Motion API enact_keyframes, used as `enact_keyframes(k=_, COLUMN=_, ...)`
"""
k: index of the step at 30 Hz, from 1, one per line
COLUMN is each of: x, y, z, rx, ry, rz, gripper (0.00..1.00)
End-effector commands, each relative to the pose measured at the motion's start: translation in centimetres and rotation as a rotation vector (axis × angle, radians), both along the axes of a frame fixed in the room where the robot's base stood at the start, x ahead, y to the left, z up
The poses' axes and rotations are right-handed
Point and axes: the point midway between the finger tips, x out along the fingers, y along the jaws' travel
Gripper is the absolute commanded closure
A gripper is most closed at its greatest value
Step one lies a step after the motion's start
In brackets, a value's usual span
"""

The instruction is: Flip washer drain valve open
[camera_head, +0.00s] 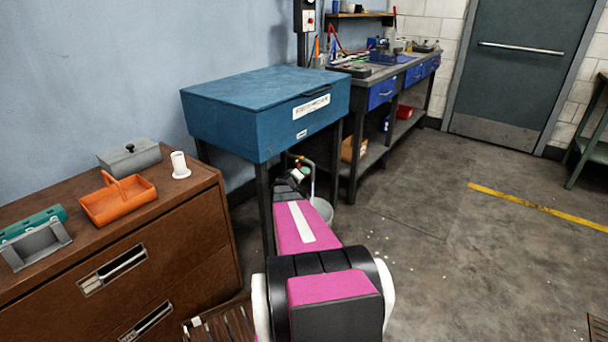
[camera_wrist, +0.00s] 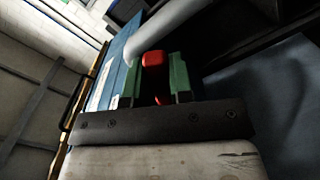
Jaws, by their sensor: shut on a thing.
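The blue parts washer (camera_head: 262,112) stands on dark legs with its lid shut. My gripper (camera_head: 298,172) is below its front right part, at the end of my pink and black arm. In the wrist view, my gripper (camera_wrist: 155,82) has its two green fingers shut on the red valve handle (camera_wrist: 153,61). A pale grey drain pipe (camera_wrist: 172,28) runs just beyond the handle. In the head view, a brass pipe fitting (camera_head: 304,160) shows near my gripper, and the handle is mostly hidden. The valve's exact angle cannot be told.
A grey bucket (camera_head: 323,208) stands on the floor under the washer, partly behind my arm. A brown cabinet (camera_head: 190,222) with an orange tray (camera_head: 117,203) is at left. A workbench (camera_head: 352,120) stands behind right. The floor to the right is open.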

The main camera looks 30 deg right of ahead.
Motion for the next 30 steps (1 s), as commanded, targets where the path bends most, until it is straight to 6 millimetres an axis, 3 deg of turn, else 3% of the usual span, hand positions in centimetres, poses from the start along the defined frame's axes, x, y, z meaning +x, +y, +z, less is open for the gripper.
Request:
enact_keyframes(k=21, x=-0.8, y=-0.3, z=2.9, rx=-0.165, ry=0.4, rz=0.001, gripper=1.0)
enact_keyframes(k=30, x=-0.9, y=-0.3, z=3.4, rx=-0.201, ry=0.488, rz=0.001, gripper=1.0)
